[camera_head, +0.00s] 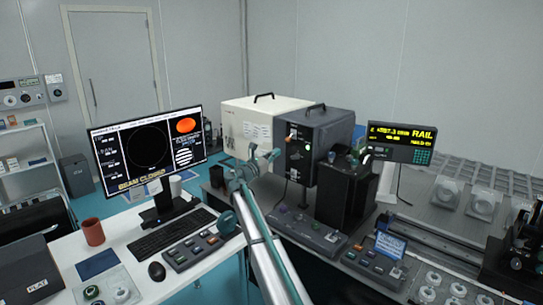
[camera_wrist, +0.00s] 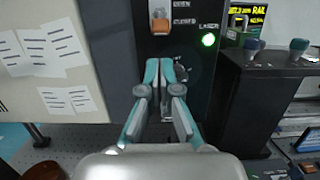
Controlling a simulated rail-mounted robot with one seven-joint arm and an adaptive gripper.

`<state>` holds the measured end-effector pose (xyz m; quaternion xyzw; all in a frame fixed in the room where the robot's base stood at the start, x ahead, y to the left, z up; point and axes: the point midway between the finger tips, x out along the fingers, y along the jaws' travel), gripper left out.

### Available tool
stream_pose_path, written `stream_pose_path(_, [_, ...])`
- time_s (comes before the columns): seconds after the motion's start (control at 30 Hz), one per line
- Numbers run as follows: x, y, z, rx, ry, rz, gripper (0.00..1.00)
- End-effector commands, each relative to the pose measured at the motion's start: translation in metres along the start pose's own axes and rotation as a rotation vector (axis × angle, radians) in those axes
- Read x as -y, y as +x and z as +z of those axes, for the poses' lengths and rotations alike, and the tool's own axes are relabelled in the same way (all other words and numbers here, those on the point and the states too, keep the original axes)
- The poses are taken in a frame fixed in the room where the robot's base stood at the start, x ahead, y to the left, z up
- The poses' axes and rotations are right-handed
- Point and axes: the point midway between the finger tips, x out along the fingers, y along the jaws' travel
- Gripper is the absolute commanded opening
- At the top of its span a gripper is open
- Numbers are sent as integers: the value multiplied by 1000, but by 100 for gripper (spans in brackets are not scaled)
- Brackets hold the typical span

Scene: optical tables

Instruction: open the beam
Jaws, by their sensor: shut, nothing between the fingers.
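The beam switch (camera_wrist: 159,20) is an orange and white lever on the black laser box, beside labels reading OPEN and CLOSED. It also shows in the head view (camera_head: 292,133). Its top is cut off in the wrist view, so its exact position is unclear. My gripper (camera_wrist: 160,66) is shut and empty, its fingertips below the switch in the wrist view. I cannot tell whether they touch the box. In the head view my gripper (camera_head: 264,158) is left of the black box (camera_head: 322,140). The monitor (camera_head: 150,150) reads BEAM CLOSED.
A green light (camera_wrist: 208,40) glows by the LASER label. A cream box with papers (camera_wrist: 50,50) stands left of the black box. A dark block with knobs (camera_head: 345,195) stands at its right. A button panel (camera_head: 308,228) lies in front. A yellow-text display (camera_head: 402,140) stands farther right.

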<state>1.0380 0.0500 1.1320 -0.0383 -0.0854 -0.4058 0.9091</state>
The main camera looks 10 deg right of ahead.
Motion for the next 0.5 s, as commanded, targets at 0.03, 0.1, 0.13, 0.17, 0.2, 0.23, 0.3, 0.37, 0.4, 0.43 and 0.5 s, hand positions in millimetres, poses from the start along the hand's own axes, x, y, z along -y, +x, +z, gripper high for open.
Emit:
stream_pose_path(0.03, [-1,10,2,0,-1,-1,0])
stream_pose_path(0.1, [-2,23,2,0,-1,-1,0])
stream_pose_path(0.13, [-2,28,2,0,-1,-1,0])
stream_pose_path(0.17, [-1,33,2,0,-1,-1,0])
stream_pose_path(0.2, [-1,39,2,0,-1,-1,0])
stream_pose_path(0.23, [-1,43,2,0,-1,-1,0])
stream_pose_path(0.3, [-1,52,2,0,0,0,0])
stream_pose_path(0.37, [-1,57,1,0,0,0,0])
stream_pose_path(0.4, [-1,60,1,0,0,0,0])
stream_pose_path(0.43, [0,61,1,0,0,0,0])
stream_pose_path(0.5, [0,63,0,0,0,0,0])
